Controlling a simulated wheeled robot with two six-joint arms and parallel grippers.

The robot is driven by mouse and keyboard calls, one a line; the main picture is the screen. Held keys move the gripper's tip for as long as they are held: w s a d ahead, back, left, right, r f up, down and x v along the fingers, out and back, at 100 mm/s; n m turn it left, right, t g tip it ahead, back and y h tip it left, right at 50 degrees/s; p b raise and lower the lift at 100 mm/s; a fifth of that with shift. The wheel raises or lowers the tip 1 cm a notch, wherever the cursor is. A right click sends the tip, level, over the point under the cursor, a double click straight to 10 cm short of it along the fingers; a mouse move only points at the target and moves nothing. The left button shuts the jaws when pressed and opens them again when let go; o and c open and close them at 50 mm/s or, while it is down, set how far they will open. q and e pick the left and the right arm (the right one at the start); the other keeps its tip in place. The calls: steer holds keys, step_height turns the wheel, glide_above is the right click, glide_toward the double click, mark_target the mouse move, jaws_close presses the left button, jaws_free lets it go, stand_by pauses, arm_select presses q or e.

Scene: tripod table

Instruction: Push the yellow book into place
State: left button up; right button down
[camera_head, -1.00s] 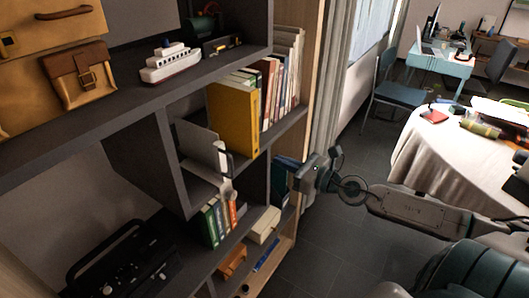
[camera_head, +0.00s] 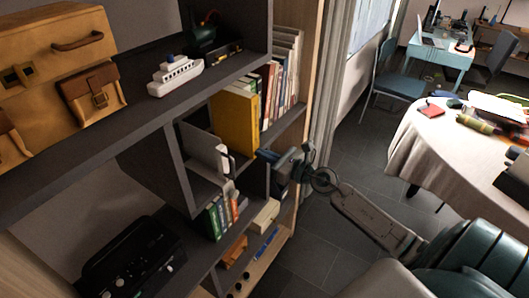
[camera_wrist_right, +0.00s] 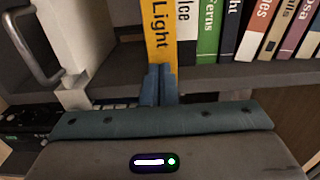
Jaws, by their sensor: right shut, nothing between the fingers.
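The yellow book (camera_head: 236,120) stands upright at the left end of a row of books on the middle shelf. In the right wrist view its spine (camera_wrist_right: 158,28), lettered "Light", faces me beside a white book (camera_wrist_right: 186,30). My right gripper (camera_head: 264,155) is shut and empty, just in front of the lower end of that spine. In the wrist view its closed fingertips (camera_wrist_right: 159,72) overlap the spine's lower end; I cannot tell whether they touch it. My left gripper is not in view.
A pale upright object (camera_head: 208,152) with a metal handle (camera_wrist_right: 28,45) stands left of the yellow book. Above is a shelf with a toy ship (camera_head: 176,75); below are small books (camera_head: 222,212). A cloth-covered table (camera_head: 440,150) stands right, with open floor between.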

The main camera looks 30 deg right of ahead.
mark_target(250, 148)
stand_by(0.3)
steer(key=p+x, duration=0.1)
steer(key=x, duration=0.4)
steer(key=shift+r, duration=0.1)
steer(key=shift+w+a, duration=0.15)
steer(key=shift+w, duration=0.1)
